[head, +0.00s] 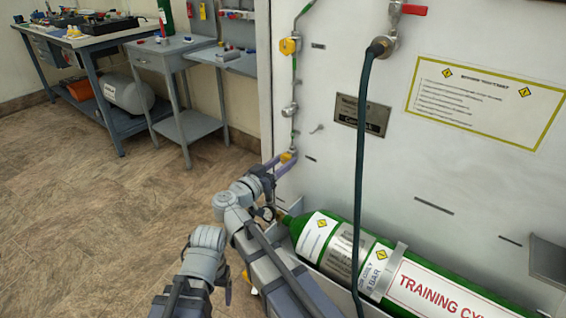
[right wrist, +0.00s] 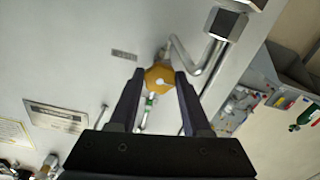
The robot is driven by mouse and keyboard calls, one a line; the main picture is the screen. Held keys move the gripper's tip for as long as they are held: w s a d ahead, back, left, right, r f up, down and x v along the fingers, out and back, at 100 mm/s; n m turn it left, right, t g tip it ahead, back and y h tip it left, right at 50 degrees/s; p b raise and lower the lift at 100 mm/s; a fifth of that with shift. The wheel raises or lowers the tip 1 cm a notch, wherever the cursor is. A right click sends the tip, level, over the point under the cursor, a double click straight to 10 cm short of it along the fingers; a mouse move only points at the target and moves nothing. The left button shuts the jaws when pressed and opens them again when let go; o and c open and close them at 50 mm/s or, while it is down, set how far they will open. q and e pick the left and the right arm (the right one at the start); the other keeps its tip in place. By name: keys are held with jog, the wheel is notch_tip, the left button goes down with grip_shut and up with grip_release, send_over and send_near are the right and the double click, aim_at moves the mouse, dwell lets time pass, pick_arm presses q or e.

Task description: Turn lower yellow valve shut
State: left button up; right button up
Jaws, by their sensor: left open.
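The lower yellow valve (head: 287,156) is on the thin line on the white panel, above the green cylinder's neck. In the right wrist view its yellow knob (right wrist: 159,78) lies between my right gripper's (right wrist: 160,73) fingertips. Those fingers are apart, one on each side, with narrow gaps; I cannot tell if either touches. In the head view my right gripper (head: 279,165) reaches this valve from the lower left. My left gripper (head: 227,287) is low, away from the panel, and partly hidden by my arms; it is open.
An upper yellow valve (head: 289,46) is on the same line. A dark hose (head: 361,170) hangs down the panel from a red-handled fitting (head: 413,10). The green cylinder (head: 330,228) lies along the panel base. Benches (head: 95,40) stand at the back left; the floor (head: 90,210) is clear.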

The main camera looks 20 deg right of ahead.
grip_shut()
jog(key=shift+m, duration=0.3)
jog(key=m, duration=0.3)
jog(key=shift+m, duration=0.3)
jog(key=m, duration=0.9)
jog(key=shift+m, duration=2)
